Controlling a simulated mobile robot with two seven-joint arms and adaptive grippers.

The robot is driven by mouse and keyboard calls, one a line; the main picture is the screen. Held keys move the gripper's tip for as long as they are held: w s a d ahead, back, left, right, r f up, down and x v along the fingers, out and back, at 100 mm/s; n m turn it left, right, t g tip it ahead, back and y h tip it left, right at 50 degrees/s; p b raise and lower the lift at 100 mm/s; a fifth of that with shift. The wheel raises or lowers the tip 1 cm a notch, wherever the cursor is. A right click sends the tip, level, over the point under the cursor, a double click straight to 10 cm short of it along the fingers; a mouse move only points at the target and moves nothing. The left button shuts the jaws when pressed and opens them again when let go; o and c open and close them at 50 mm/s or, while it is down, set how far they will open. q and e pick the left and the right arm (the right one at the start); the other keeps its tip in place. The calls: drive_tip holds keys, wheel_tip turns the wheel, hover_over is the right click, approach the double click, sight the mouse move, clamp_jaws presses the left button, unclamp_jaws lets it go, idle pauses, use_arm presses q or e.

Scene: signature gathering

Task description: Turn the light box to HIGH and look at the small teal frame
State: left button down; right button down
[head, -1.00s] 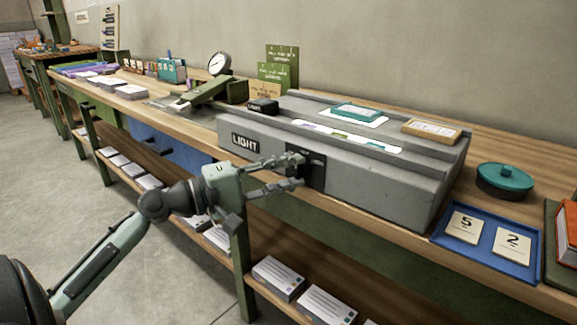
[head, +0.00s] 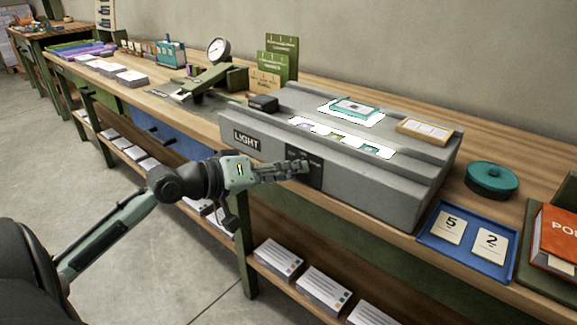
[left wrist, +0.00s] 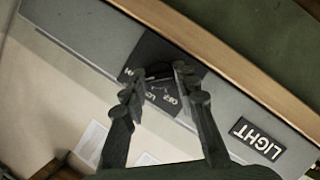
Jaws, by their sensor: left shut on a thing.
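The grey light box (head: 400,200) sits on the bench, with a LIGHT label (head: 246,141) on its front. My left gripper (head: 302,168) is at the dark dial plate on that front. In the left wrist view the fingertips (left wrist: 160,75) are shut on the dark knob (left wrist: 159,69), and small white lettering shows beside it; the pointer's setting cannot be read clearly. The small teal frame (head: 354,106) lies on a bright white patch on top of the box. A lower strip (head: 342,140) also glows white. My right gripper is out of view.
A wooden-framed card (head: 424,129) lies on the box's right side. A round teal tin (head: 491,179), a blue tray (head: 468,239) with number cards and a red book (head: 557,236) are to the right. A black block (head: 263,103) sits at the box's left.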

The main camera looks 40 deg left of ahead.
use_arm(q)
drive_tip(key=shift+m+y, duration=0.3)
idle(0.5)
drive_tip(key=c, duration=1.2)
unclamp_jaws()
drive_tip(key=shift+o, duration=0.2)
drive_tip(key=shift+s, duration=0.1)
drive_tip(key=v, duration=1.2)
